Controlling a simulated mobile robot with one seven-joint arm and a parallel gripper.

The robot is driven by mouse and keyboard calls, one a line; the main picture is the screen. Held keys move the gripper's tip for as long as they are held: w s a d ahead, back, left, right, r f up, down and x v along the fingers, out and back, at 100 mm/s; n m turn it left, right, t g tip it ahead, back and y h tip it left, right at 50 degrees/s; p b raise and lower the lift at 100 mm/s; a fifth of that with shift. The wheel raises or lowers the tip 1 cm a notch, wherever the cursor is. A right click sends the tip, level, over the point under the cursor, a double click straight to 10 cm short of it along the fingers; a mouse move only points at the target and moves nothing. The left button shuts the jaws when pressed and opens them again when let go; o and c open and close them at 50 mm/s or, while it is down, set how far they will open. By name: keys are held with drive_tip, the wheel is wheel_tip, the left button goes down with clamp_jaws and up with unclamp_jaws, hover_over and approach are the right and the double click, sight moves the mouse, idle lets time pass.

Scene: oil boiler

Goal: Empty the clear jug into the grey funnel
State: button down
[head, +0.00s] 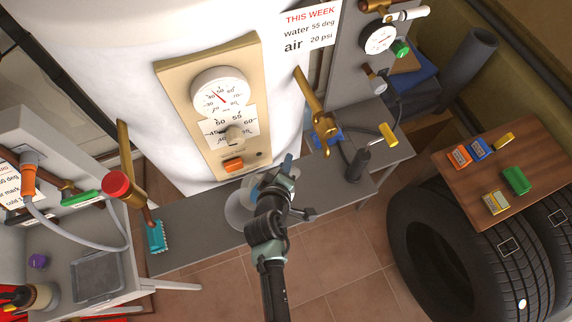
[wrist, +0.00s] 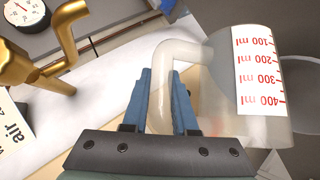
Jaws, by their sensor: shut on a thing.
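My gripper (head: 279,178) is shut on the handle of the clear jug (wrist: 222,105). In the wrist view its blue fingers (wrist: 170,98) stand on either side of the handle. The jug is translucent, with a white scale panel in red, 100 ml at the top of the picture and 400 ml at the bottom. Its tilt and contents are unclear. A grey round rim (wrist: 302,68) lies behind the jug at the right and looks like the grey funnel, partly hidden. In the head view a pale round shape (head: 238,213) is beside my gripper; I cannot tell jug from funnel there.
The white boiler with its beige dial panel (head: 204,125) stands behind the grey bench (head: 190,240). Tyres (head: 430,250) and a wooden board (head: 475,205) are right.

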drive_tip(key=shift+s+a+n+h+b, duration=0.1)
drive_tip(key=shift+a+n+h+b, duration=0.25)
drive_tip(key=shift+b, duration=0.8)
drive_tip(key=shift+a+r+t+b, duration=0.1)
drive_tip(key=shift+r+t+b, duration=0.1)
drive_tip(key=shift+t+b, duration=0.1)
drive_tip(key=shift+s+a+f+h+b, duration=0.1)
drive_tip(key=shift+a+f+h+b, duration=0.15)
drive_tip(key=shift+b, duration=0.65)
drive_tip(key=shift+s+a+r+n+t+h+b, duration=0.1)
drive_tip(key=shift+a+n+t+h+b, duration=0.25)
drive_tip(key=shift+b, duration=0.65)
drive_tip(key=shift+r, duration=0.2)
drive_tip(key=shift+f, duration=0.15)
drive_tip(key=shift+s+a+n+h+b, duration=0.15)
drive_tip(key=shift+a+n+h+b, duration=0.15)
drive_tip(key=shift+b, duration=0.5)
drive_tip(key=shift+s+a+t+b, duration=0.1)
drive_tip(key=shift+a+t+b, duration=0.2)
drive_tip(key=shift+b, duration=0.3)
idle(1.7)
drive_tip(key=shift+a+h+b, duration=0.1)
drive_tip(key=shift+h+b, duration=0.15)
drive_tip(key=shift+b, duration=0.05)
idle(0.9)
